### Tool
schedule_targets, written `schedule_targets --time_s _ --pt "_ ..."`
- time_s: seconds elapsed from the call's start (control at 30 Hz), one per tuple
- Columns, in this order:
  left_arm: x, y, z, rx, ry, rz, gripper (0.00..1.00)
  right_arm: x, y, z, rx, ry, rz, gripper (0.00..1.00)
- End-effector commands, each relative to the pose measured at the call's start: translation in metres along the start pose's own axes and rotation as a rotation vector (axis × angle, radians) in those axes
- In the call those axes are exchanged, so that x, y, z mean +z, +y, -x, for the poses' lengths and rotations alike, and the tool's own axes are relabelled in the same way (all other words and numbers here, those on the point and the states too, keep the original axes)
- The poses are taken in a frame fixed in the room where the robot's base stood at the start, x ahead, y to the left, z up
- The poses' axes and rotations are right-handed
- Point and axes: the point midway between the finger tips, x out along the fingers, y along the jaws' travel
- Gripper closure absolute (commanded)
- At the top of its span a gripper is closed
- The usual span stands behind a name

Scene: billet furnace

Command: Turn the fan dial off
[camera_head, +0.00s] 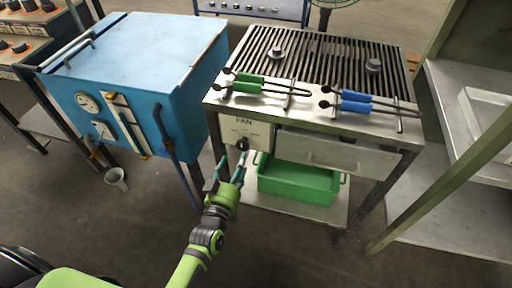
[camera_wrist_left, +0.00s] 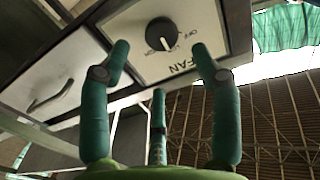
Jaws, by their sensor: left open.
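The fan dial (camera_head: 242,144) is a round black knob on a pale panel marked FAN (camera_head: 246,128), at the left of the grill table's front. In the left wrist view the dial (camera_wrist_left: 161,33) has a white pointer line, and an OFF label shows beside it. The panel (camera_wrist_left: 185,48) appears turned over in that view. My left gripper (camera_head: 231,168) is just in front of and below the dial. In the left wrist view its green fingers (camera_wrist_left: 160,75) are spread apart and empty, with the dial beyond them, not touched as far as I can see. My right gripper is not in view.
A slatted grill table (camera_head: 325,48) carries green-handled tongs (camera_head: 250,82) and blue-handled tongs (camera_head: 356,102). A green bin (camera_head: 298,180) sits on its lower shelf. A blue cabinet (camera_head: 140,60) with gauges stands close at left. A metal shelf rack (camera_head: 450,120) stands at right.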

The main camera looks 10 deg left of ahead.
Motion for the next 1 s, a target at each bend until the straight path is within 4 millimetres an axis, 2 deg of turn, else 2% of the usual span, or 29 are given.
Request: schedule_targets --time_s 0.23,0.4,0.57,0.8,0.83,0.93,0.97,1.0 --pt "-0.002 0.000 -0.036 0.000 0.003 0.001 0.37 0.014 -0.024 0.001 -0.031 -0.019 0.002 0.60" --pt "-0.001 0.000 -0.058 0.001 0.001 0.001 0.37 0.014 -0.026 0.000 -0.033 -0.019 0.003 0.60" --pt "0.000 0.000 -0.067 0.001 -0.001 0.000 0.37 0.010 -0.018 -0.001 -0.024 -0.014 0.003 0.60" --pt "0.000 0.000 -0.068 0.001 -0.002 0.001 0.37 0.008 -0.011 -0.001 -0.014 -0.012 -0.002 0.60" --pt "0.000 0.000 -0.068 0.001 -0.002 0.001 0.45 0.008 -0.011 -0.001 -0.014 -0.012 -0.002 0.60" --pt "0.000 0.000 -0.068 0.001 -0.002 0.001 0.85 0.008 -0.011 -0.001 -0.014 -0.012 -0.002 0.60" --pt "0.000 0.000 -0.068 0.001 -0.002 0.001 0.92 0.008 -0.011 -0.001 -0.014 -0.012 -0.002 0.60" --pt "0.000 0.000 -0.068 0.001 -0.001 0.001 0.93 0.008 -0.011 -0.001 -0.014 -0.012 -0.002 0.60"
